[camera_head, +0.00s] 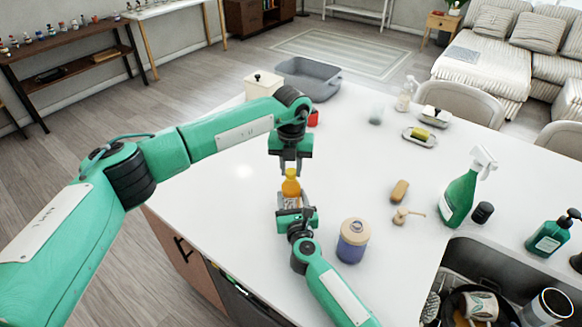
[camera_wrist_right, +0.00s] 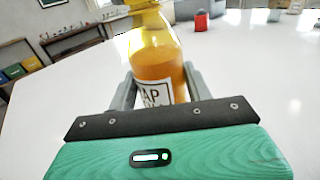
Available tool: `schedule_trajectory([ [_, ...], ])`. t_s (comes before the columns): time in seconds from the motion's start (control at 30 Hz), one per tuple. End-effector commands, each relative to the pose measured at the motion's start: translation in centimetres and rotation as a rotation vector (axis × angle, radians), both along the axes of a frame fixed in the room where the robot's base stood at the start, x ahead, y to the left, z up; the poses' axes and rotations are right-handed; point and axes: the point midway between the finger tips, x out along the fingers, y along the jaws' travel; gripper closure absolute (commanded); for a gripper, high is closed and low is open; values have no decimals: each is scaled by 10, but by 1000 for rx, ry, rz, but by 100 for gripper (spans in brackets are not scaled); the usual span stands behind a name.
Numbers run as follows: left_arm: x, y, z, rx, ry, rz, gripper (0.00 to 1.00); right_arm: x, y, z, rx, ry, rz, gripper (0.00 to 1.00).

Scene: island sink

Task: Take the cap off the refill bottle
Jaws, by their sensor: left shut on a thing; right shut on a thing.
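The refill bottle (camera_head: 291,187) is orange with a white label and stands upright near the left part of the white island top. In the right wrist view the bottle (camera_wrist_right: 157,72) shows amber contents and a yellowish upper part; its top is cut off. My right gripper (camera_head: 290,201) is shut on the bottle's body from the near side, its fingers on either side. My left gripper (camera_head: 290,170) comes down from above and is shut on the yellow cap (camera_head: 291,173) at the bottle's top. The fingers partly hide the cap, so I cannot tell whether it is loose.
A blue jar with a tan lid (camera_head: 353,240) stands right of my right arm. The sink (camera_head: 450,262) holds dishes. A grey tub (camera_head: 309,80) sits behind.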

Motion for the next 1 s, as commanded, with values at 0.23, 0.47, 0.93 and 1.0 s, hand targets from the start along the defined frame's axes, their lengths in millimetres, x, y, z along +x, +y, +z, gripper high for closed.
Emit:
schedule_trajectory([
  [0.23, 0, 0, 0, -1, 0, 390, 100, 0, 0, 0, 0, 0, 0, 100],
  [0.47, 0, 0, 0, 1, 0, 758, 100, 0, 0, 0, 0, 0, 0, 100],
  [0.93, 1, 0, 1, 0, -1, 1423, 100, 0, 0, 0, 0, 0, 0, 100],
  [1.0, 1, 0, 1, 0, -1, 1465, 100, 0, 0, 0, 0, 0, 0, 100],
])
